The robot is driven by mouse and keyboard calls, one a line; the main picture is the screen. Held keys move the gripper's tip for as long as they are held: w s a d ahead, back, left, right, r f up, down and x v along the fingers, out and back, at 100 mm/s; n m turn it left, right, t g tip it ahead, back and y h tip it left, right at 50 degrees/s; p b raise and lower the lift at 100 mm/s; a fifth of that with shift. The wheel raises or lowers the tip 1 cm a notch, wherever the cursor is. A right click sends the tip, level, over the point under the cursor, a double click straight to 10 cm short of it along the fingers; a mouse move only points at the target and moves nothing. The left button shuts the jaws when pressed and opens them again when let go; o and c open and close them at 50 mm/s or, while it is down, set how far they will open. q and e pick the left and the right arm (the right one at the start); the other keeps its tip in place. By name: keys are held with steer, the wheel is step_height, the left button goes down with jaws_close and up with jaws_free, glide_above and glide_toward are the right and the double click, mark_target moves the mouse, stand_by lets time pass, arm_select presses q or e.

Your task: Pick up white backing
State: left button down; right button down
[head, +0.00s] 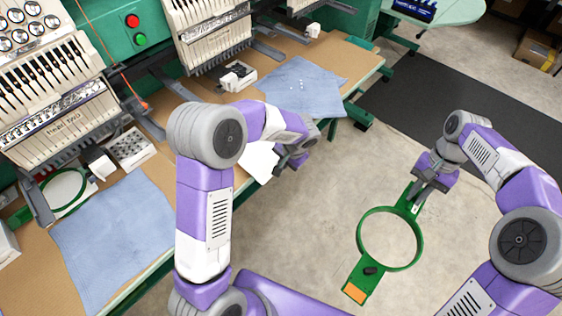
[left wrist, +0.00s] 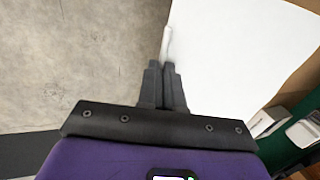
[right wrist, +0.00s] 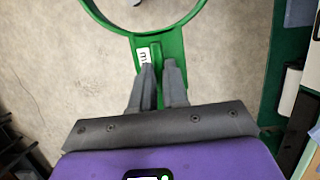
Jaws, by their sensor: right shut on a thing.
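The white backing (head: 260,161) lies at the front edge of the work table, partly hidden behind my left arm. In the left wrist view the backing (left wrist: 235,55) is a broad white sheet filling the right half. My left gripper (head: 284,166) is at the sheet's edge; its fingers (left wrist: 167,64) are nearly together, with a narrow, bent-up strip of that edge between the tips. My right gripper (head: 421,190) is shut on the green hoop frame (head: 362,236) by its labelled end and holds it out over the floor. The frame also shows in the right wrist view (right wrist: 173,45).
Blue cloths (head: 112,240) and (head: 300,86) lie on the brown table. Embroidery machine heads (head: 80,110) stand behind it. A white-and-black device (head: 238,76) sits between them. A dark mat (head: 470,100) covers the floor at the back right; the floor in front is open.

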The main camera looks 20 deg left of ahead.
arm_select(q)
steer(key=c, duration=1.2)
jaws_free()
